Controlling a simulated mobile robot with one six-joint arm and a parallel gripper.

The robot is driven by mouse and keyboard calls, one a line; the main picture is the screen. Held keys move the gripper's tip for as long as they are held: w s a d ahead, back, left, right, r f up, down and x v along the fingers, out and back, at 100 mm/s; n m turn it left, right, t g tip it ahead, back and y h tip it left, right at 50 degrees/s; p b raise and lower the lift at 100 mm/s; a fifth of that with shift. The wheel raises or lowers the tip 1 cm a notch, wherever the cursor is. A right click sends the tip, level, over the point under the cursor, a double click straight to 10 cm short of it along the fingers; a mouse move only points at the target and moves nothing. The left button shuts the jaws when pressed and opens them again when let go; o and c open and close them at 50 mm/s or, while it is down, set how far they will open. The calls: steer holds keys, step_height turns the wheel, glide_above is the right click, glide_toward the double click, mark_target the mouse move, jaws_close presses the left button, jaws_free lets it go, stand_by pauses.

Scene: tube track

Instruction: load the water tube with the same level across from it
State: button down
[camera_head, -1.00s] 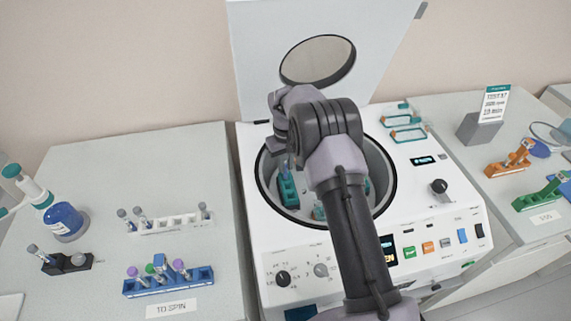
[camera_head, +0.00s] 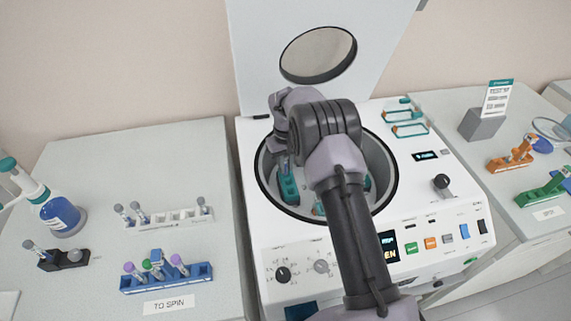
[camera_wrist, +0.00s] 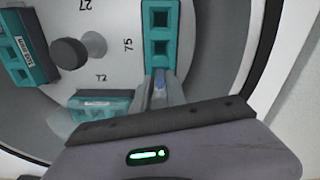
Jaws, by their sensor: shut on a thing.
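My gripper (camera_wrist: 160,92) is inside the open centrifuge bowl, shut on a tube (camera_wrist: 160,86) of which only a small bluish part shows between the fingers. The tube's level cannot be read. In the wrist view it is at the near end of a teal bucket (camera_wrist: 160,20) with square holes; I cannot tell whether it is in a hole. In the head view the teal bucket (camera_head: 288,184) is at the bowl's left side, and my arm hides much of the bowl. Other teal buckets show in the wrist view at left (camera_wrist: 27,50) and below (camera_wrist: 98,106).
The centrifuge (camera_head: 262,238) has its lid (camera_head: 375,45) raised behind my arm. On the left bench stand a white rack (camera_head: 180,218) with grey-capped tubes, a blue rack (camera_head: 165,280) with purple- and green-capped tubes, a black holder (camera_head: 62,260) and a blue bottle (camera_head: 62,215).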

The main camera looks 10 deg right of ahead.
steer(key=shift+f, duration=0.4)
steer(key=c, duration=1.3)
jaws_free()
steer(key=shift+o, duration=0.2)
step_height(320, 180, up, 18)
steer(key=p, duration=0.4)
steer(key=shift+s+f, duration=0.15)
steer(key=shift+f, duration=0.1)
